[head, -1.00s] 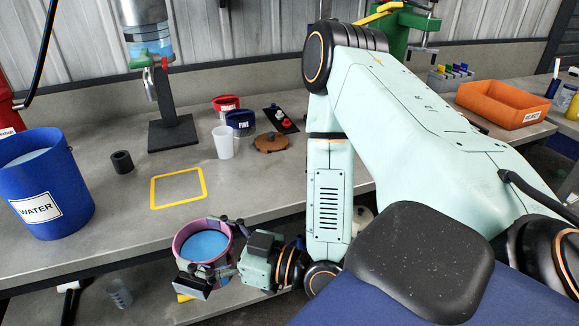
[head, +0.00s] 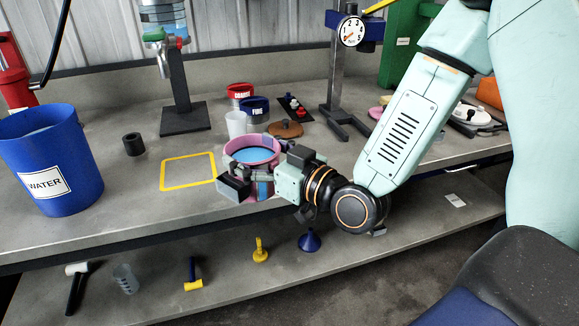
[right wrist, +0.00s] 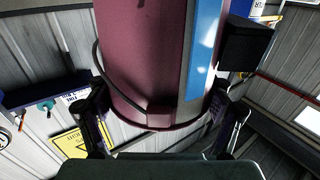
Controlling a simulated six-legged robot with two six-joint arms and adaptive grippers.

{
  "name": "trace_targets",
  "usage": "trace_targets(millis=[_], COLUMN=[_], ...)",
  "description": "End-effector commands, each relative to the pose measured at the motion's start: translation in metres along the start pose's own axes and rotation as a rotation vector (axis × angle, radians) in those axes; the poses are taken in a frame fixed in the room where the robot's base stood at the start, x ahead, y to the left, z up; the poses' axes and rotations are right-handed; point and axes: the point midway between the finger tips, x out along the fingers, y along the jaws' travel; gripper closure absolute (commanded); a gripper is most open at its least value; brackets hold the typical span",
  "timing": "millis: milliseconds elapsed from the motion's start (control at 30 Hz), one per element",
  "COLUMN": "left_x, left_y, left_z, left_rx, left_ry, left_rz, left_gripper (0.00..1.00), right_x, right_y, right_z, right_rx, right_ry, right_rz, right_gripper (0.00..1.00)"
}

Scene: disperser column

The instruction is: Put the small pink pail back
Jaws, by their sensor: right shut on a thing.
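The small pink pail (head: 235,149) holds blue liquid and looks upright in the head view. My right gripper (head: 250,182) is shut on it, with fingers on both sides of its wall. In the right wrist view the pink wall (right wrist: 145,60) fills the middle, with a blue and grey strip, between the two fingers (right wrist: 160,115). The pail is at the bench's front part, just right of a yellow square outline (head: 188,171) on the bench top. I cannot tell whether its base touches the bench. My left gripper is not in view.
A blue WATER bucket (head: 48,160) stands at left and a small black cylinder (head: 133,144) near the outline. A white cup (head: 236,124), the FINE pot (head: 255,110) and a brown lid (head: 285,129) are behind the pail. The yellow outline is empty. A lower shelf holds several small tools.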

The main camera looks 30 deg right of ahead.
Motion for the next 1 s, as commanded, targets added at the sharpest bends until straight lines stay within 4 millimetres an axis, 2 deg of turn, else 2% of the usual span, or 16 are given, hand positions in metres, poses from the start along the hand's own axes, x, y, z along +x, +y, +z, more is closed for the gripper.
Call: trace_targets(millis=[33,100,267,400,500,667,900,1000], left_x=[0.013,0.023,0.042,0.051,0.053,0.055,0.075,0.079], left_y=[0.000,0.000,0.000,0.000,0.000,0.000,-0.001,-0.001], left_z=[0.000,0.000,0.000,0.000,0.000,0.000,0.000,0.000], left_rx=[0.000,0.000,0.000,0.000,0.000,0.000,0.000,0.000], left_ry=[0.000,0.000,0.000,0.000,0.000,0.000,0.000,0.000], left_rz=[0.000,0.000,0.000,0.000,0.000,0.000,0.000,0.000], left_gripper=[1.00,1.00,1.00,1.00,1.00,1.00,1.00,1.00], right_x=[0.010,0.021,0.035,0.036,0.034,0.030,0.029,0.029], right_y=[0.012,0.034,0.089,0.131,0.153,0.163,0.164,0.164], right_z=[-0.009,-0.023,-0.049,-0.053,-0.045,-0.029,0.015,0.024], right_rx=[-0.008,-0.007,-0.005,-0.003,-0.002,-0.002,-0.002,-0.002], right_ry=[0.016,0.017,0.015,0.008,0.004,0.004,0.004,0.007], right_rz=[0.039,0.111,0.310,0.464,0.550,0.590,0.591,0.591], right_gripper=[0.71,0.71,0.71,0.71,0.71,0.71,0.71,0.71])
